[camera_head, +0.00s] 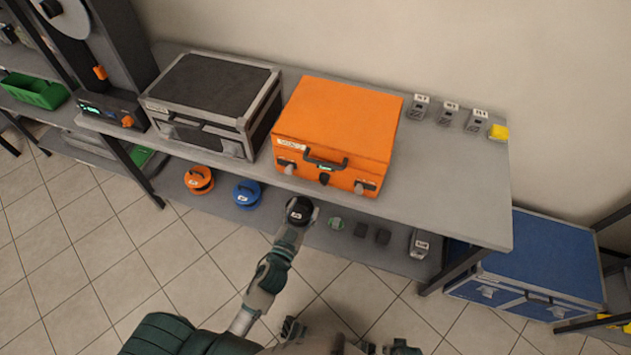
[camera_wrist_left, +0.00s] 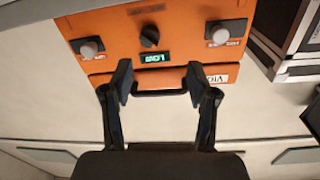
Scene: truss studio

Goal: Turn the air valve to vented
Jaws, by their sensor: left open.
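The orange case (camera_head: 337,125) stands on the grey table with its front toward me. A small black knob (camera_head: 323,180) sits on its front below the handle (camera_head: 325,161) and a lit green display. In the left wrist view, which shows the case upside down, the knob (camera_wrist_left: 149,37) is near the top, between two latches, with the display (camera_wrist_left: 154,57) below it. I cannot tell which mark the knob points to. My left gripper (camera_wrist_left: 157,82) is open and empty, in front of the case, its fingers appearing either side of the handle. Nothing touches the knob.
A black case (camera_head: 215,85) stands left of the orange one. A blue case (camera_head: 540,262) is on the right.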

